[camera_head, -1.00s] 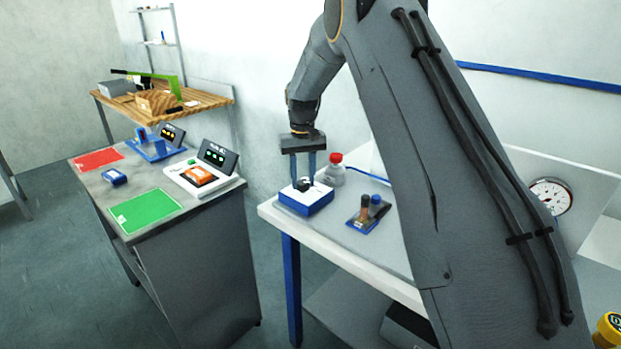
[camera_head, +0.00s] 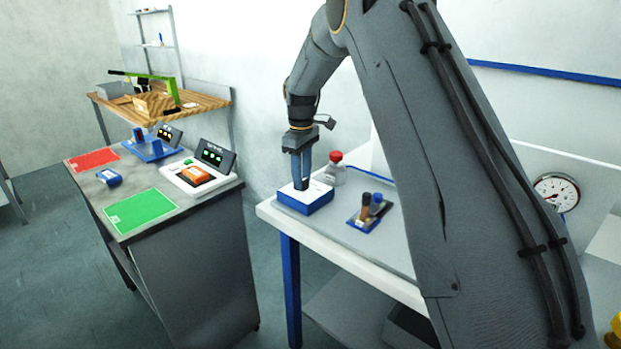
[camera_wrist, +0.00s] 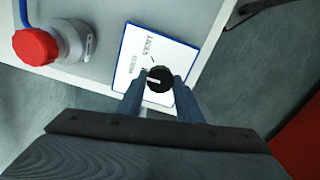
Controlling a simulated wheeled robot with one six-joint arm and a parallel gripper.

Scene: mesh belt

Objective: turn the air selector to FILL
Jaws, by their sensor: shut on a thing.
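The air selector is a blue box with a white top plate (camera_head: 305,203) near the left end of the white bench. Its round black knob (camera_wrist: 159,79) has a white pointer line, which points left in the wrist view. Printed labels lie above and left of the knob. My gripper (camera_wrist: 158,84) points down and is shut on the knob, one finger on each side. In the head view my gripper (camera_head: 301,187) hides the knob.
A round gauge (camera_head: 556,193) is at the far right. A grey cabinet with red and green mats (camera_head: 141,210) stands left, across a gap.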

